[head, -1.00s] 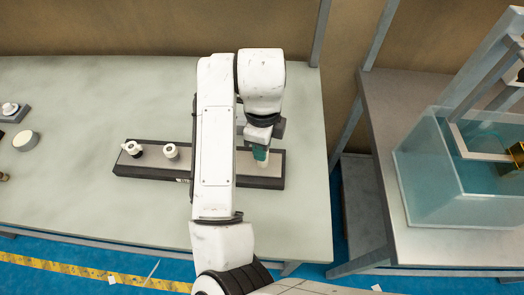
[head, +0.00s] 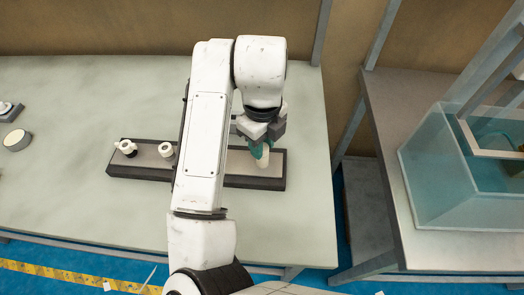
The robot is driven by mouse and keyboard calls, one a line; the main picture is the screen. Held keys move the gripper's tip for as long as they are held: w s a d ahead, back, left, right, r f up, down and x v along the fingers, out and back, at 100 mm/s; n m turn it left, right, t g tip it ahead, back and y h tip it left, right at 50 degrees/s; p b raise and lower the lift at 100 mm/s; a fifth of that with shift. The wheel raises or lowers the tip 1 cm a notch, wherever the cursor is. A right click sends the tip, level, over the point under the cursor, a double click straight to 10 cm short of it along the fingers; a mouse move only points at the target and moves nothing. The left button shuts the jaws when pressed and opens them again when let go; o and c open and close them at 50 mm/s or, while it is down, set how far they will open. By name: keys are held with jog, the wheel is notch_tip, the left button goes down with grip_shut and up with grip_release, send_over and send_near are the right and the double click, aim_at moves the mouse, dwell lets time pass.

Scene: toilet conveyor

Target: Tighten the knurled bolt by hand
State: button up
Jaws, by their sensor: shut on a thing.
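My gripper (head: 259,150) is over the right part of a long dark tray-like base (head: 232,180) on the table. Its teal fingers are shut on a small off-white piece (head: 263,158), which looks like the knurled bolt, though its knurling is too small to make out. I cannot tell whether the piece touches the base. Two other white fittings stand on the left part of the base: one with a side handle or spout (head: 127,148) and a round one with a dark centre (head: 166,149). My arm hides the middle of the base.
A pale round disc (head: 17,140) and a small grey block with a white part (head: 8,109) lie at the table's far left. A second table at right carries a clear bluish tank (head: 455,180). The table (head: 90,95) is bare behind the base.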

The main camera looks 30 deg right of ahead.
dwell(0.3)
jog(key=shift+f+m+b, duration=0.1)
jog(key=shift+m+b, duration=1.05)
jog(key=shift+m, duration=0.25)
jog(key=o, duration=0.7)
jog(key=shift+c, duration=0.2)
jog(key=shift+r, duration=0.2)
jog(key=shift+r+p, duration=1.2)
jog(key=shift+r, duration=0.25)
jog(key=shift+o, duration=0.3)
jog(key=o, duration=0.5)
